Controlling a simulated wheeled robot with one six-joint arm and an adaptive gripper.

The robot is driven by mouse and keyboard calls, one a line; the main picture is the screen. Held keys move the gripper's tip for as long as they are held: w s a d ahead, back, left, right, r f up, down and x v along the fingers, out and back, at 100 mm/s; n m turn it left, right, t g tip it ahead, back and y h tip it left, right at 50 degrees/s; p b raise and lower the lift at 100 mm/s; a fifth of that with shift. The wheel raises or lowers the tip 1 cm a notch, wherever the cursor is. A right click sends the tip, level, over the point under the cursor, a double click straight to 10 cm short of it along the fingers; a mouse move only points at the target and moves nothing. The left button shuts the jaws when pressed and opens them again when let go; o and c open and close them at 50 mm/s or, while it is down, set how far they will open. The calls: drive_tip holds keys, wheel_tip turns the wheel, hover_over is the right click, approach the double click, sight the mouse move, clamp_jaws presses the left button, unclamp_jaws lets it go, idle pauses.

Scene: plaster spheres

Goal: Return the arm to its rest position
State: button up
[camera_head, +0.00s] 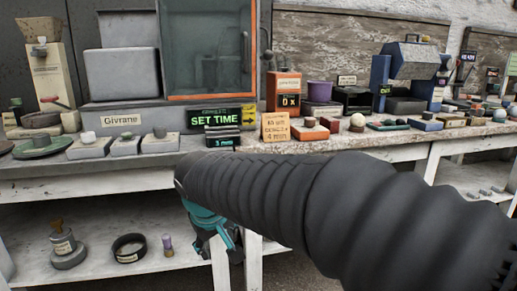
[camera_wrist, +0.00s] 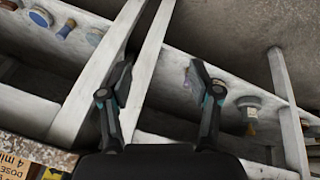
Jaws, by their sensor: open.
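My arm in its black ribbed sleeve (camera_head: 360,215) stretches from the lower right across the front of the bench in the head view. At its end my gripper (camera_head: 212,235) hangs below the bench edge, partly hidden by the sleeve. In the wrist view my gripper (camera_wrist: 160,85) is open, with its two dark, teal-marked fingers wide apart. Nothing is between the fingers. Behind them are white bench legs and the lower shelf.
The bench top (camera_head: 290,148) bears a grey machine with an orange-framed window (camera_head: 208,50), a SET TIME display (camera_head: 222,116), a tan note card (camera_head: 275,126) and many small blocks and spheres. The lower shelf (camera_head: 100,270) holds a black ring (camera_head: 129,247) and a small vial (camera_head: 167,245).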

drive_tip(key=s+d+f+m, duration=0.1)
drive_tip(key=s+d+m, duration=0.2)
drive_tip(key=s+d, duration=0.6)
drive_tip(key=s+d+f+m+t, duration=0.1)
drive_tip(key=s+d+m, duration=0.3)
drive_tip(key=s+d, duration=0.4)
drive_tip(key=d+f, duration=0.1)
drive_tip(key=d, duration=0.6)
drive_tip(key=shift+s+d+p, duration=0.3)
drive_tip(key=shift+s+d, duration=0.05)
